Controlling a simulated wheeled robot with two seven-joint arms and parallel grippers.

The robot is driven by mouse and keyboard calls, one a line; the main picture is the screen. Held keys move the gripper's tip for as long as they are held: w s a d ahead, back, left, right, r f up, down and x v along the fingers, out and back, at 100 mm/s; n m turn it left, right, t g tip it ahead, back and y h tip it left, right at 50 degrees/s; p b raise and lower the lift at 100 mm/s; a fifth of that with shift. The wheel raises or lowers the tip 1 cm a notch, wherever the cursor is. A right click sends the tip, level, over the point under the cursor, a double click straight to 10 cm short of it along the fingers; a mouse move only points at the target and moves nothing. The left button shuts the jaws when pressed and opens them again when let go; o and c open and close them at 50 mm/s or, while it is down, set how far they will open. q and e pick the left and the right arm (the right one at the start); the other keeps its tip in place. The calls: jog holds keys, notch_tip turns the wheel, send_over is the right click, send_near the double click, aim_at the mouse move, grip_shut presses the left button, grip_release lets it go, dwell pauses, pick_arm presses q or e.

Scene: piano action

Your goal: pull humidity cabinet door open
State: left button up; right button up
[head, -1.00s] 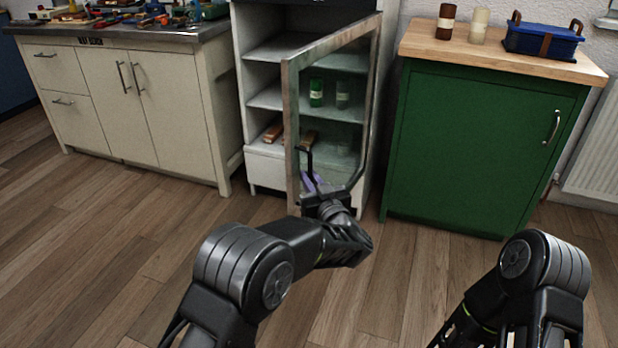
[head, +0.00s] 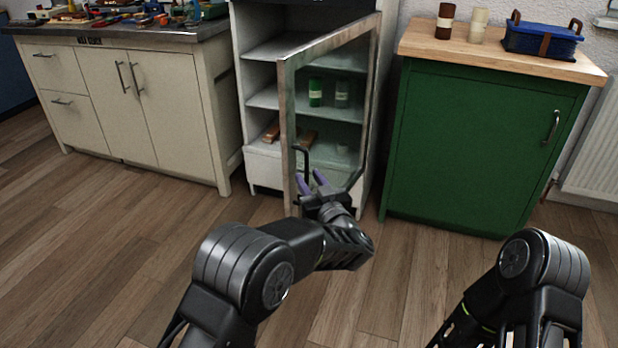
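The humidity cabinet (head: 268,98) is white with several shelves. Its glass door (head: 288,120), in a worn metal frame, is hinged on the right and stands partly open toward me. A dark bar handle (head: 304,158) is on the door's free left side. My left gripper (head: 311,180) is at the handle's lower end, in front of the door. Its two purple fingers are spread apart, so it is open. Whether a finger still touches the handle I cannot tell. Of my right arm only upper links show at bottom right; its gripper is out of view.
Green and pale jars (head: 315,93) and brown blocks (head: 271,132) are inside the cabinet. A cream cabinet (head: 170,110) with tools on top stands left, a green cabinet (head: 480,150) right. The wooden floor (head: 130,240) in front is clear.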

pick_arm(q)
jog(key=p+v, duration=0.1)
jog(key=v, duration=0.6)
dwell(0.3)
